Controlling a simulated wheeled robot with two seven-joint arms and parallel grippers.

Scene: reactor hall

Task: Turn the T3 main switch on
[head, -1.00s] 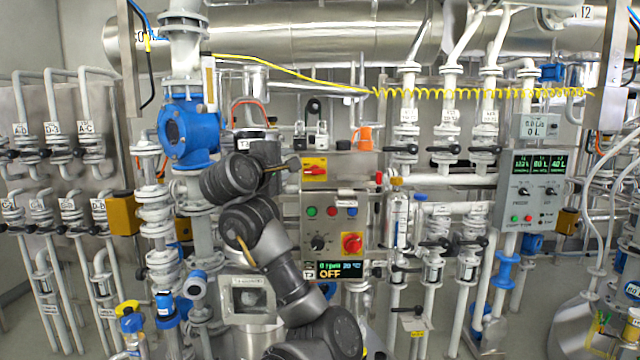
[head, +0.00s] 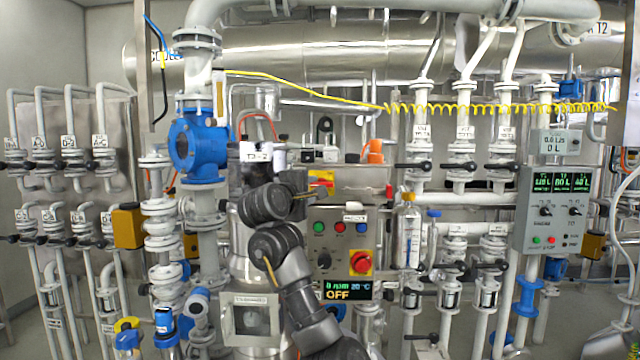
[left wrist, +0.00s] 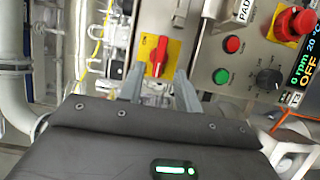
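The T3 main switch (head: 323,178) is a red rotary handle on a yellow plate, at the upper left of the grey control box (head: 373,213). It is partly hidden by my left gripper (head: 312,194) in the head view. In the left wrist view the red handle (left wrist: 158,54) shows whole, lying roughly along the fingers' direction. My left gripper (left wrist: 160,78) is open, with one finger on each side of the handle's line; I cannot tell whether they touch it. The display (head: 346,290) reads OFF. My right gripper is not in view.
A red emergency knob (head: 361,262), a black dial (head: 324,261) and green, red and blue buttons sit below the switch on the same box. A bottle (head: 408,232) stands right of it. Pipes and a blue valve body (head: 190,149) crowd the left.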

